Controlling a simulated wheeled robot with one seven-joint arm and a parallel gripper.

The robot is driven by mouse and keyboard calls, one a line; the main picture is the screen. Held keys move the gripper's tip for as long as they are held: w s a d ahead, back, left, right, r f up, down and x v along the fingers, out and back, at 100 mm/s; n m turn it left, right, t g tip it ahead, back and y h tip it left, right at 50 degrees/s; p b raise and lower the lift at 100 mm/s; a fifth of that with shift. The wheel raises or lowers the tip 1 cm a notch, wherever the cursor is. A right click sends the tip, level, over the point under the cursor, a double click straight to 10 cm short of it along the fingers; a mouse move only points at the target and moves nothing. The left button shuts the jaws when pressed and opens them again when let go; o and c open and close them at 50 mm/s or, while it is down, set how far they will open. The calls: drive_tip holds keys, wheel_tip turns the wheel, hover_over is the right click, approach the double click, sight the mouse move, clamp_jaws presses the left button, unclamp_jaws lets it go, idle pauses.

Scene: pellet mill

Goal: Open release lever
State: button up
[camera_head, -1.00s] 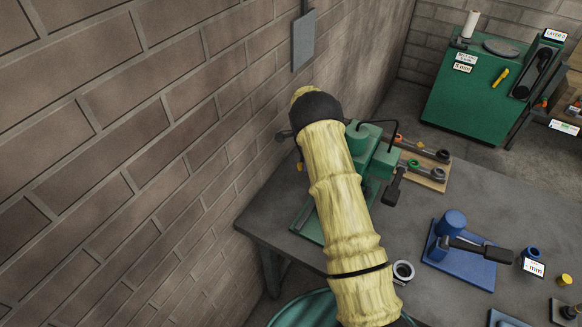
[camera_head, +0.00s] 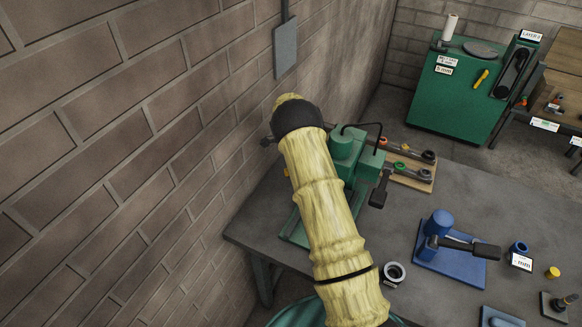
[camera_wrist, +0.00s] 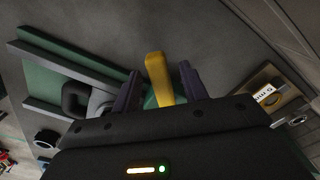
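A yellow lever handle (camera_wrist: 158,78), which looks like the release lever, stands between my gripper's fingers in the wrist view. My gripper (camera_wrist: 161,88) is open, with a gap on each side of the handle. The handle belongs with a green machine (camera_head: 347,146) on the grey bench; its lower end is hidden behind my gripper body. In the head view my yellow-sleeved arm reaches over the machine and hides the gripper and most of the lever. Only a small yellow bit (camera_head: 286,172) shows left of the arm.
The brick wall (camera_head: 130,150) runs close along the left of the bench (camera_head: 400,235). A blue fixture (camera_head: 437,255) and a metal ring (camera_head: 393,273) are to the right. A green cabinet (camera_head: 455,100) stands behind.

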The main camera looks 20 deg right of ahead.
wheel_tip(320, 180, up, 17)
drive_tip(key=b, duration=0.4)
drive_tip(key=shift+r, duration=0.2)
drive_tip(key=shift+s, duration=0.1)
drive_tip(key=s+a+f+n+t, duration=0.1)
drive_tip(key=s+a+n, duration=0.2)
drive_tip(key=s+n, duration=0.6)
drive_tip(key=s+a+n+t, duration=0.1)
drive_tip(key=s+a+n, duration=0.2)
drive_tip(key=s+n, duration=0.6)
drive_tip(key=s, duration=1.4)
drive_tip(key=shift+s+f+t, duration=0.3)
drive_tip(key=shift+s+f, duration=0.1)
